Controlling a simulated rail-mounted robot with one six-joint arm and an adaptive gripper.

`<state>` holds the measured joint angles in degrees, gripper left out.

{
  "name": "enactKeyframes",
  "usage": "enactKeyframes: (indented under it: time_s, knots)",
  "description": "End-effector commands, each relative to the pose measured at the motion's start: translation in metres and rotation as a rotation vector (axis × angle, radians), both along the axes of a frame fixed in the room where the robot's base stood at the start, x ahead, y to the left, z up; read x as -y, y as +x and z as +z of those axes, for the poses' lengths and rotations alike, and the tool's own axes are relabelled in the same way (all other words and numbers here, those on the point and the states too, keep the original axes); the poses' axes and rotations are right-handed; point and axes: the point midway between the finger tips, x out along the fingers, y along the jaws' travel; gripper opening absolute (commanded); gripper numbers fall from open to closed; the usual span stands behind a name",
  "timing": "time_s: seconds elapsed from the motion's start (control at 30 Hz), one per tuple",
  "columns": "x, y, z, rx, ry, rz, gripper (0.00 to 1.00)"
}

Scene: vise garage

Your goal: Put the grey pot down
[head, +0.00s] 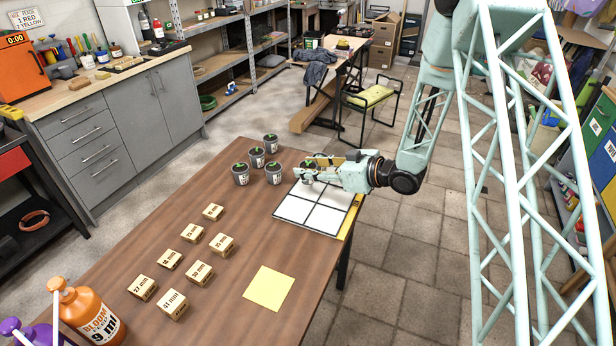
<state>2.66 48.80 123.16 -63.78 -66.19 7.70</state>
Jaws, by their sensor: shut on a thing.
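My gripper (308,170) reaches in from the right over the far end of the wooden table (225,262). It is shut on a small grey pot (307,179) with a green plant, mostly hidden by the fingers. The held pot is at the far edge of a white board (300,209) divided into four cells by dark lines. I cannot tell whether the pot touches the surface below. Several similar grey pots with green plants stand upright to the left of the gripper, among them a near-left pot (240,175) and a near-right pot (274,174).
Several labelled wooden blocks (198,273) stand mid-table. A yellow sheet (268,288) lies at the near right. The visible cells of the board are empty.

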Motion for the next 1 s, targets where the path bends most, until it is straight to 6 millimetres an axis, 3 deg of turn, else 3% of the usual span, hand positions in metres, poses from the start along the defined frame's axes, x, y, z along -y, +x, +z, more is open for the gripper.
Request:
enactKeyframes:
  time_s: [0.23,0.53,1.0]
  knots:
    - [0.000,0.000,-0.005,0.000,0.000,0.000,0.22]
    - [0.000,0.000,-0.032,0.000,0.001,0.001,0.22]
    - [0.000,0.000,-0.036,0.001,0.001,0.000,0.22]
